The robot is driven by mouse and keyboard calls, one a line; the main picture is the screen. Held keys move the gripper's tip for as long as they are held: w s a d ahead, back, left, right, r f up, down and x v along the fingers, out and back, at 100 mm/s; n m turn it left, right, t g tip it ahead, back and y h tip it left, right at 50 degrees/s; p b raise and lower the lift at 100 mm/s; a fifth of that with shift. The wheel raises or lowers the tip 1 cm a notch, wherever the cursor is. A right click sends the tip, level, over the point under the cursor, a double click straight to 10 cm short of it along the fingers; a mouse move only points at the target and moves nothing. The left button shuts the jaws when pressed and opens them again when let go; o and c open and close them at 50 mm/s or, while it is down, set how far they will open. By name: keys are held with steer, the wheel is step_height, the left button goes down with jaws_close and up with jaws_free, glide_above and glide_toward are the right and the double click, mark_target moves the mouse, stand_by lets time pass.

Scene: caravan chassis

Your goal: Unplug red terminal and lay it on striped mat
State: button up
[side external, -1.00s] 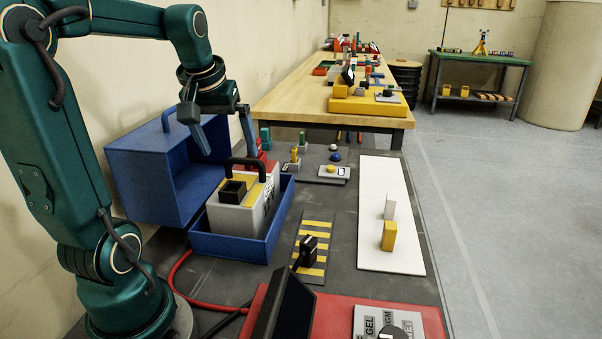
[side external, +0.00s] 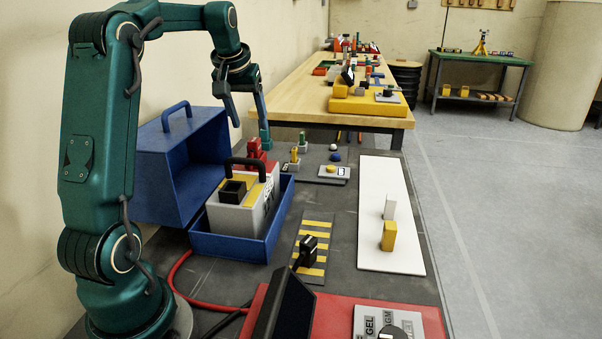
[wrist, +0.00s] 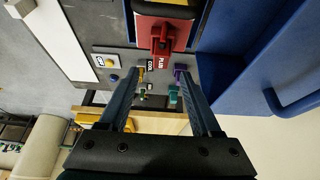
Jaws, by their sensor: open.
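The red terminal (side external: 256,158) sits at the far end of the battery (side external: 232,218) in the side external view. In the wrist view the red terminal (wrist: 161,36) is beside a red PLUS label. My gripper (side external: 249,126) is above it, open and empty, its fingers spread apart. In the wrist view the gripper (wrist: 158,72) points toward the terminal, which lies beyond the fingertips, between their lines. The striped mat (side external: 312,229), yellow and dark, lies right of the battery with a black terminal (side external: 308,248) on it.
The battery stands in a blue tray (side external: 236,248) beside an open blue case (side external: 160,170). Small coloured pegs (side external: 294,158) stand close to the red terminal. A white board (side external: 385,215) lies to the right with two upright blocks. A red cable (side external: 180,282) runs at the front left.

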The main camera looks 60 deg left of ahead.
mark_target(254, 140)
steer(key=shift+x, duration=3.6)
steer(key=shift+s, duration=0.15)
jaws_close()
